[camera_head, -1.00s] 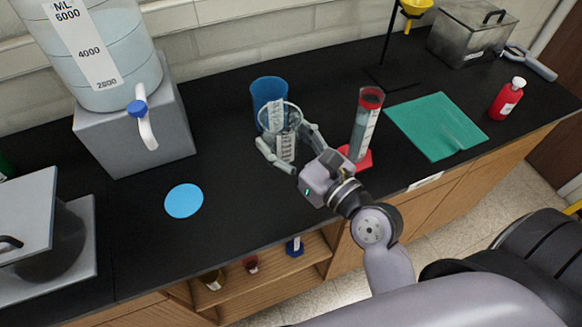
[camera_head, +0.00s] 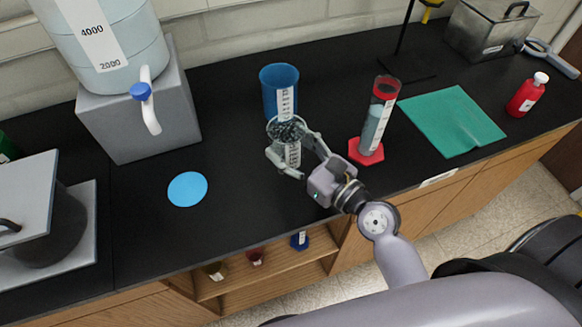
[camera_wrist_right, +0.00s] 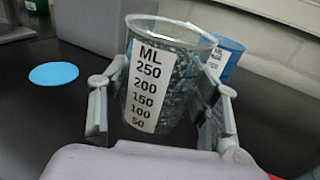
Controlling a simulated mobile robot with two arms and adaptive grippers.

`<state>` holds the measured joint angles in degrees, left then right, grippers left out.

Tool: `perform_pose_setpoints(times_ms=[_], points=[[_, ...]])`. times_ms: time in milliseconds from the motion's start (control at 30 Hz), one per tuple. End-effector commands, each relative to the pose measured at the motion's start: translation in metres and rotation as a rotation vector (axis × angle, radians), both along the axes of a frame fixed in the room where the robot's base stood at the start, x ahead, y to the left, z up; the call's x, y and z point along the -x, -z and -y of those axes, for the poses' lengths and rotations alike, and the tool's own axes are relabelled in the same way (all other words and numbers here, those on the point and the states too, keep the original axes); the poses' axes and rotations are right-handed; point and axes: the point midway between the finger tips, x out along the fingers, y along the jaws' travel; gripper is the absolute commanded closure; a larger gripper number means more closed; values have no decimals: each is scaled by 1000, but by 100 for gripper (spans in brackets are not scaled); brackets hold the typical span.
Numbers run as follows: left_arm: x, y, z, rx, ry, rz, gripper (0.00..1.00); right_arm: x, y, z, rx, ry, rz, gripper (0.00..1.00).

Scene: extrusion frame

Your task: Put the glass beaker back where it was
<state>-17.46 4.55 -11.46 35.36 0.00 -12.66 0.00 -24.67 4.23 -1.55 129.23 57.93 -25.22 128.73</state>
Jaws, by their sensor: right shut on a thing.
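The glass beaker (camera_head: 287,130) is clear, with a white volume label. It stands about upright between the fingers of my right gripper (camera_head: 288,160), which is shut on it. In the right wrist view the beaker (camera_wrist_right: 165,80) shows large, its label reading 50 to 250 ML, with a finger of the right gripper (camera_wrist_right: 160,115) on each side. I cannot tell whether its base touches the black bench (camera_head: 235,150). A flat blue disc (camera_head: 187,189) lies on the bench to the left, with nothing on it. My left gripper is not in view.
A blue beaker (camera_head: 278,88) stands just behind the glass one. A cylinder on a red base (camera_head: 376,125) stands close right of the gripper. A green mat (camera_head: 452,120) and red bottle (camera_head: 526,95) are farther right. A grey block with a tank (camera_head: 140,110) stands back left.

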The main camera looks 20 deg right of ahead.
Motion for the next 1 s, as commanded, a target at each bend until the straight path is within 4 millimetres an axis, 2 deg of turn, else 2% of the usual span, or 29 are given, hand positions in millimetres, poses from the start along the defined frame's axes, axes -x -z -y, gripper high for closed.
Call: perform_pose_setpoints(times_ms=[33, 167, 433, 900, 933, 1000], points=[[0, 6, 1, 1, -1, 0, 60, 0, 10, 0, -1, 0, 0, 74], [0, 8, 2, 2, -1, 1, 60, 0, 18, 0, -1, 0, 2, 74], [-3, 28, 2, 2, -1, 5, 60, 0, 57, 0, 0, -1, 0, 74], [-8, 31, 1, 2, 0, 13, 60, 0, 63, 0, -2, 1, 1, 74], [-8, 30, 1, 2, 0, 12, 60, 0, 62, 0, -1, 1, 0, 42], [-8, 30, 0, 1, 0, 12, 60, 0, 62, 0, -1, 1, 0, 38]])
